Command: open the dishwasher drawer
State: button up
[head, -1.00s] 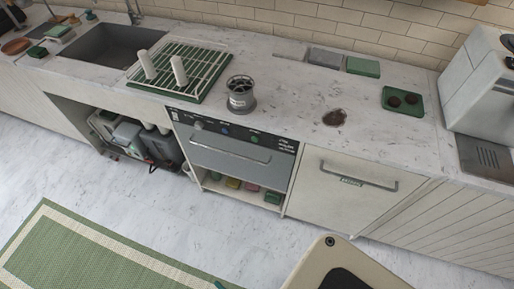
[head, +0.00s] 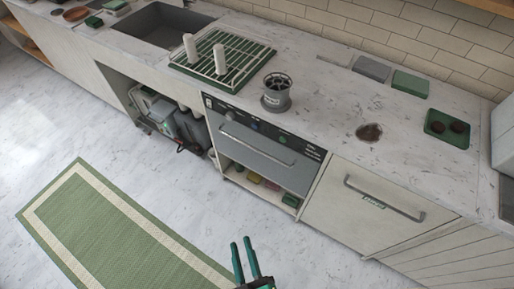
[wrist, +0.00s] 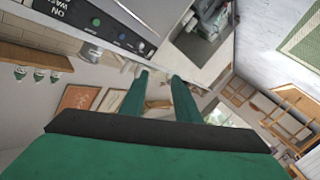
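The dishwasher drawer (head: 246,157) has a grey front with a long bar handle (head: 257,148) and a black control panel (head: 262,127) above it. It looks closed, its front in line with the counter fronts. The control panel also shows tilted at the upper left of the wrist view (wrist: 95,22), with blue and green buttons. My gripper (head: 245,244) is low in the head view, in front of the drawer and well apart from it. Its two green fingers also show in the wrist view (wrist: 158,85), parted with nothing between them.
Below the drawer is an open shelf (head: 262,189) with small coloured items. A cupboard (head: 340,206) with a bar handle stands to its right. An open bay with canisters (head: 175,117) lies to the left. A green mat (head: 115,232) covers some floor; floor before the drawer is clear.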

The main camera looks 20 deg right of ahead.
jog(key=w+d+f+n+t+h, duration=0.1)
jog(key=w+d+f+n, duration=0.2)
jog(key=w, duration=0.4)
jog(key=w+d+f+n+t, duration=0.1)
jog(key=w+d+f+n, duration=0.3)
jog(key=w, duration=0.3)
jog(key=n, duration=0.6)
send_near(254, 148)
jog(key=shift+n, duration=0.3)
jog(key=w, duration=0.3)
jog(key=w+d, duration=0.1)
jog(key=w, duration=0.6)
jog(key=shift+w+d+r, duration=0.1)
jog(key=shift+d+r, duration=0.05)
jog(key=shift+r, duration=0.05)
grip_shut()
